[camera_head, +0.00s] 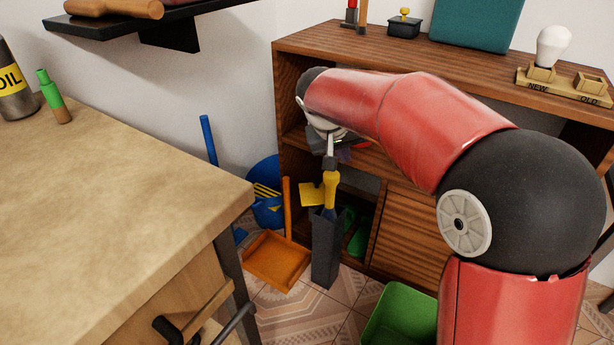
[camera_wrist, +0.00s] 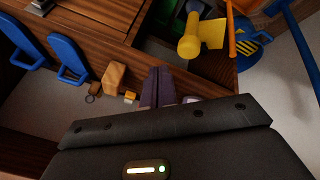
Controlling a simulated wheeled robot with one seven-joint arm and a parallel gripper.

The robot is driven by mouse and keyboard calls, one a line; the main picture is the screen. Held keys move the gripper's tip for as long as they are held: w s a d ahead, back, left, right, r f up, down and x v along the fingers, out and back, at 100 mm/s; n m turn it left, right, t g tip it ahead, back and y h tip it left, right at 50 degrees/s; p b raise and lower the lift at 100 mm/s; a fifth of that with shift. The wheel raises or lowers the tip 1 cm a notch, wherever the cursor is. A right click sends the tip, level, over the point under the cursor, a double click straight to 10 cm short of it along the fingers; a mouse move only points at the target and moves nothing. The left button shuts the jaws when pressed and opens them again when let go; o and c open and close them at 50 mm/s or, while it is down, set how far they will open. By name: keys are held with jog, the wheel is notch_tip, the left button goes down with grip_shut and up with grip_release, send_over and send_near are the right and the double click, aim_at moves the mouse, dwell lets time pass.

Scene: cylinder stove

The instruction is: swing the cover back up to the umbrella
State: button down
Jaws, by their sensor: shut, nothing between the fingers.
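A yellow handle (camera_head: 330,188), perhaps the umbrella's, stands upright in a tall dark grey holder (camera_head: 325,250) on the floor in front of the shelf. In the wrist view the yellow handle (camera_wrist: 188,46) shows end-on near the top, beyond my fingers. A flat yellow piece (camera_head: 311,194) is beside it. I cannot make out for certain which part is the cover. My gripper (camera_wrist: 165,84) is shut and empty, its dark fingers together in front of the shelf opening. In the head view my arm mostly hides it.
A wooden shelf unit (camera_head: 292,90) stands behind my arm. An orange dustpan (camera_head: 276,262) and a blue broom (camera_head: 208,140) are left of the holder. A green bin (camera_head: 395,318) is at lower right. The workbench edge (camera_head: 235,205) is close on the left.

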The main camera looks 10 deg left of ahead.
jog(key=w+a+f+n+t, duration=0.1)
jog(key=w+a+f, duration=0.3)
jog(key=a, duration=0.5)
jog(key=w+a+f, duration=0.1)
jog(key=a+f, duration=0.6)
jog(key=a, duration=0.1)
send_over(309, 191)
jog(key=s+a, duration=0.1)
jog(key=a, duration=0.1)
jog(key=shift+h, duration=0.3)
notch_tip(309, 191, down, 8)
jog(key=shift+f+b, duration=0.1)
jog(key=shift+b, duration=0.35)
jog(key=shift+w+d, duration=0.35)
jog(key=shift+d, duration=0.25)
jog(key=shift+w+d+f+m, duration=0.15)
jog(key=shift+w+d+m, duration=0.15)
jog(key=shift+d+m, duration=0.15)
